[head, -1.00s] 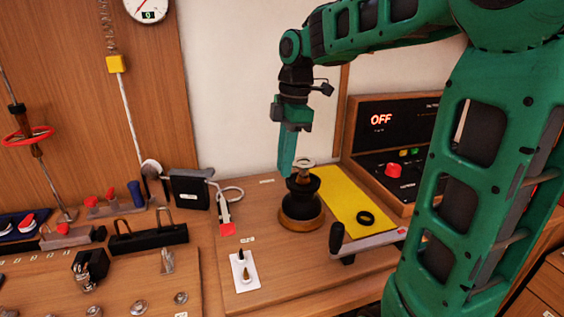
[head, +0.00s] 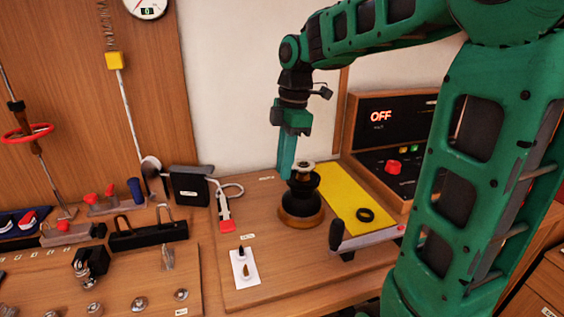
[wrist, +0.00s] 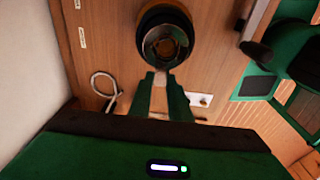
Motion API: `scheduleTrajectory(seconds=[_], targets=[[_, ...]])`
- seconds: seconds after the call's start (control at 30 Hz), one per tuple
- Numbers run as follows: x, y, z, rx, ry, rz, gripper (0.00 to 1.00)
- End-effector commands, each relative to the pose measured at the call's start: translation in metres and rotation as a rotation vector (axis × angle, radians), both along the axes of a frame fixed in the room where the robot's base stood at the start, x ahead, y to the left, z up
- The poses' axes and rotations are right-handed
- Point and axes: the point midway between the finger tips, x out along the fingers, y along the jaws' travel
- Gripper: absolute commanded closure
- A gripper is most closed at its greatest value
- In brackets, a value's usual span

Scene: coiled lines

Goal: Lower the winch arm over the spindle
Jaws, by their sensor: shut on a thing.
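The spindle is probably the dark post on a round wooden base (head: 301,218) on the bench; it also shows from above in the wrist view (wrist: 166,14). My gripper (head: 286,176) points down at its upper left side. Its fingers are shut on a pale metal-topped piece (head: 302,166) at the top of the post, which shows as a round metal piece in the wrist view (wrist: 165,45). Whether it is seated on the post is hidden.
A yellow mat (head: 349,194) with a black ring (head: 365,214) lies right of the post. A black-handled lever (head: 337,236) stands in front of it. A console (head: 383,150) reading OFF is behind. A white card (head: 244,270) with two small pointed pieces lies front left.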

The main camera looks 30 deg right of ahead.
Motion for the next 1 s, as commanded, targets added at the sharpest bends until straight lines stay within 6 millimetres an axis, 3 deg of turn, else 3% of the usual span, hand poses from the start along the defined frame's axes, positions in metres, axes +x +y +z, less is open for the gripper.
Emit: scheduleTrajectory(seconds=[1.0], targets=[[0.0, 0.0, -0.026, 0.0, 0.001, 0.0, 1.0]])
